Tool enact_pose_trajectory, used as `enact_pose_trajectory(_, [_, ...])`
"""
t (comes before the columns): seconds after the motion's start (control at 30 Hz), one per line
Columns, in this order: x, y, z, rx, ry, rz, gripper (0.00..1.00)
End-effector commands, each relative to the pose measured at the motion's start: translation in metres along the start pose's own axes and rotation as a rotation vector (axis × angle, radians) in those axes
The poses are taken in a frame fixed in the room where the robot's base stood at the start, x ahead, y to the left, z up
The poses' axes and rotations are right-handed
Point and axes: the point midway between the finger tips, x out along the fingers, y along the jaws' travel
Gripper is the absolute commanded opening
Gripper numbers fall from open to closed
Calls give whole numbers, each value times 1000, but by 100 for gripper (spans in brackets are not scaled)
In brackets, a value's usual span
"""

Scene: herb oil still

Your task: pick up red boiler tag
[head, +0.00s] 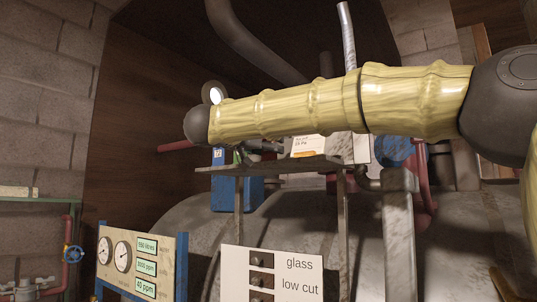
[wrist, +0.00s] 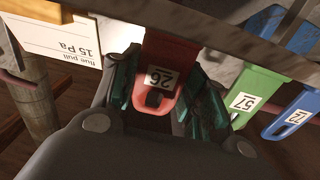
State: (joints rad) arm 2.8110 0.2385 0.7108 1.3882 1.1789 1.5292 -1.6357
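The red boiler tag (wrist: 160,72), marked 26, hangs from a dark metal rail in the wrist view, with a dark hole near its free end. My gripper (wrist: 164,98) has its two dark teal fingers on either side of the tag. The fingers look spread, and I cannot make out whether either one touches it. In the head view my arm covers most of the gripper and the red tag cannot be made out.
A green tag (wrist: 245,97) marked 57 and a blue tag (wrist: 293,117) marked 72 hang close beside the right finger. A white card (wrist: 62,45) reading "flue pull 15 Pa" is at left. A gauge panel (head: 140,262) and a label board (head: 235,262) stand below.

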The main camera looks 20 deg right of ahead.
Motion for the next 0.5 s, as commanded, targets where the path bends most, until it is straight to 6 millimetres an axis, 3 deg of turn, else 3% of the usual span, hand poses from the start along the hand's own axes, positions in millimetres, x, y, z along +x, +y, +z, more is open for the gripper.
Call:
enact_pose_trajectory(0.3, [1, -1, 4, -5, -5, 0, 23])
enact_pose_trajectory(0.5, [1, -1, -7, -3, -3, 1, 23])
